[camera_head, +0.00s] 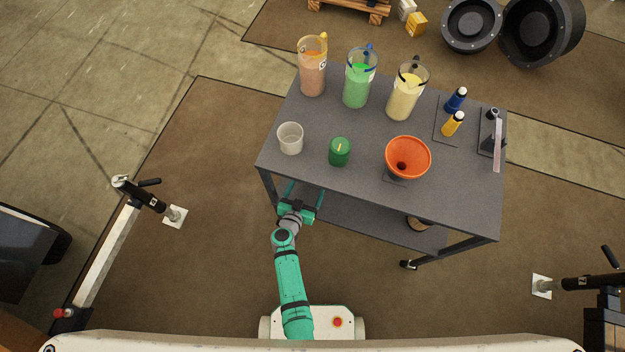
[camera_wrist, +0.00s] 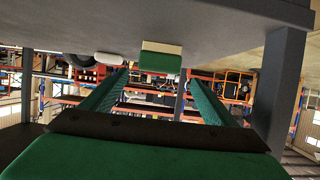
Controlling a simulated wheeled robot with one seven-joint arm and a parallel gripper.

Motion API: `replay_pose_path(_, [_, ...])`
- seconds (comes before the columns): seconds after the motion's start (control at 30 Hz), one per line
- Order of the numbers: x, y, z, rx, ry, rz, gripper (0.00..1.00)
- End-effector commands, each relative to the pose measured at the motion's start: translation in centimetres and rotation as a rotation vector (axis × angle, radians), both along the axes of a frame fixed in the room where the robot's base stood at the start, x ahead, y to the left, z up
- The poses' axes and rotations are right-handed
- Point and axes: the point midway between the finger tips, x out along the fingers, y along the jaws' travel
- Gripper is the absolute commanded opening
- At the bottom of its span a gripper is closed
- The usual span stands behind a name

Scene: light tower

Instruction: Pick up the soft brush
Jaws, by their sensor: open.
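The soft brush appears to be the block with a green body (camera_wrist: 160,62) and cream bristles in the wrist view. That view looks upside down; the brush sits on the grey lower shelf (camera_wrist: 190,15), bristles against it. It lies ahead of and between my gripper's (camera_wrist: 158,80) two green fingers, which are open with nothing between them. In the head view my gripper (camera_head: 305,190) is at the table's front edge, near its left front leg. The brush is hidden there under the tabletop.
A pale object (camera_wrist: 109,59) and a dark round thing (camera_wrist: 82,61) sit beside the brush. A table leg (camera_wrist: 283,85) stands to one side. Above, the tabletop (camera_head: 300,180) holds jugs, a white cup (camera_head: 290,138), a green cylinder (camera_head: 340,152) and an orange funnel (camera_head: 408,153).

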Motion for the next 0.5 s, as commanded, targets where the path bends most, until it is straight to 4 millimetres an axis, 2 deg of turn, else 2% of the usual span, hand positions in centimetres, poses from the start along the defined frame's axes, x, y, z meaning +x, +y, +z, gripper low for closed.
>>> replay_pose_path(0.23, [1.4,-0.6,-0.7,0.000,0.000,0.000,0.80])
replay_pose_path(0.5, [4.4,-1.7,-2.3,-0.001,0.000,0.000,0.80])
